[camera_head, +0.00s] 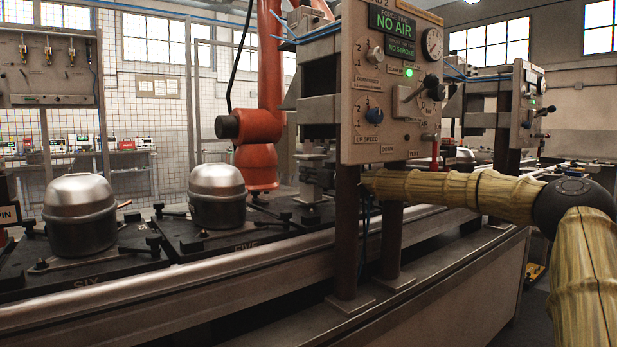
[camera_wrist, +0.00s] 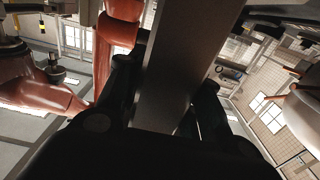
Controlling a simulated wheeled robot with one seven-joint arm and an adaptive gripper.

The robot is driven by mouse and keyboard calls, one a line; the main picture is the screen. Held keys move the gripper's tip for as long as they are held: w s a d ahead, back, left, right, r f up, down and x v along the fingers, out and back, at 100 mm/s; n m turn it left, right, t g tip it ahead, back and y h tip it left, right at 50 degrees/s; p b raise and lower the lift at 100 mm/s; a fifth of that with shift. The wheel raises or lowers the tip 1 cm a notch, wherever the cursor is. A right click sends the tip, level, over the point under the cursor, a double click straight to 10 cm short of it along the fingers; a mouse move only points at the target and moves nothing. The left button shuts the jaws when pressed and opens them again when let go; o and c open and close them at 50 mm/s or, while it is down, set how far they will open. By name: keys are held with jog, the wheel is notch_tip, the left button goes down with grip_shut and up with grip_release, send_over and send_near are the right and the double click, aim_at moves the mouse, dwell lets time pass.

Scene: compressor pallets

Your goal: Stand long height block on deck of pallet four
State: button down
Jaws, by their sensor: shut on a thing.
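My gripper (camera_head: 320,177) reaches in from the right at the press station in the head view, partly hidden by the front post. In the wrist view its dark fingers are shut on a long grey block (camera_wrist: 170,75), which runs up between them; I take it for the long height block. Its lower end is hidden by the gripper. In the head view the block is hard to tell from the pale metal parts around the gripper. A dark pallet (camera_head: 297,216) right of pallet five, likely pallet four, lies below; its label is hidden. I cannot tell whether the block touches it.
Pallet five (camera_head: 200,243) and pallet six (camera_head: 60,290) each carry a metal compressor shell. A control panel (camera_head: 392,85) reading NO AIR stands on dark posts in front of my gripper. An orange-red arm (camera_head: 268,90) rises behind. A steel rail (camera_head: 150,295) runs along the front.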

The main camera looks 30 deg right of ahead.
jog(key=shift+w+d+f+b, duration=0.1)
jog(key=shift+w+f+b, duration=0.15)
jog(key=shift+f+b, duration=0.1)
jog(key=shift+s+d+f, duration=0.1)
jog(key=shift+s+f, duration=0.05)
jog(key=shift+s, duration=0.15)
jog(key=shift+w+a, duration=0.3)
jog(key=c, duration=1.4)
grip_release()
jog(key=shift+f, duration=0.25)
jog(key=o, duration=0.4)
jog(key=shift+s+a+r, duration=0.1)
jog(key=shift+r, duration=0.05)
jog(key=shift+o, duration=0.2)
jog(key=shift+s, duration=0.1)
